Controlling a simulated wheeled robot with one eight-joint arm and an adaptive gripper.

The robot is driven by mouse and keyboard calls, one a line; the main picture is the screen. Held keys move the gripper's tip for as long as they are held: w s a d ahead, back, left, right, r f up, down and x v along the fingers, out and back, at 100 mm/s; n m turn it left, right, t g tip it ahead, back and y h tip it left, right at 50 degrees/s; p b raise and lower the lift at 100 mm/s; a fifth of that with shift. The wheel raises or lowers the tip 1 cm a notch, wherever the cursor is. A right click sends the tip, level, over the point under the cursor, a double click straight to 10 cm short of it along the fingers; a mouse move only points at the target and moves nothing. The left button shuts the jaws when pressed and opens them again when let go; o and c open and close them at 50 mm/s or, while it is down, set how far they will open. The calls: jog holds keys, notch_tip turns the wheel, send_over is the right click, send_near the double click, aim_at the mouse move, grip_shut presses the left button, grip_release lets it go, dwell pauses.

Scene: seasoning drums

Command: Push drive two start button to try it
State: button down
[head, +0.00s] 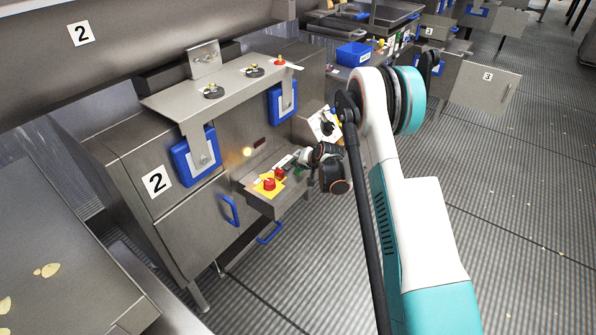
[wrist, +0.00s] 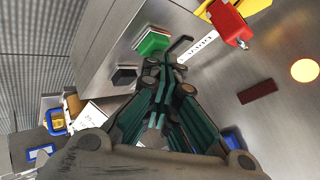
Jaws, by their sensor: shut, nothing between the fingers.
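The control panel (head: 262,203) of station 2 carries a green square button, which shows in the wrist view (wrist: 153,41). A black button (wrist: 124,75) sits beside it. A red knob (wrist: 228,22) is to the right, with a white label strip (wrist: 199,46) between it and the green button. No wording that names drive two is legible. My gripper (wrist: 172,66) is shut and empty, its fingertips just below and right of the green button in the wrist view. Contact cannot be told. In the head view my gripper (head: 303,157) is over the panel's right part.
A red emergency knob on a yellow plate (head: 269,184) is at the panel's left end. A glowing amber lamp (head: 247,152) is on the cabinet behind. A sloped metal shelf (head: 225,87) overhangs above. The striped floor at right is open.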

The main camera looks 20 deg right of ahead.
jog(key=shift+r, duration=0.7)
jog(key=shift+r, duration=0.1)
jog(key=shift+r+p, duration=1.3)
jog(key=shift+r, duration=1.15)
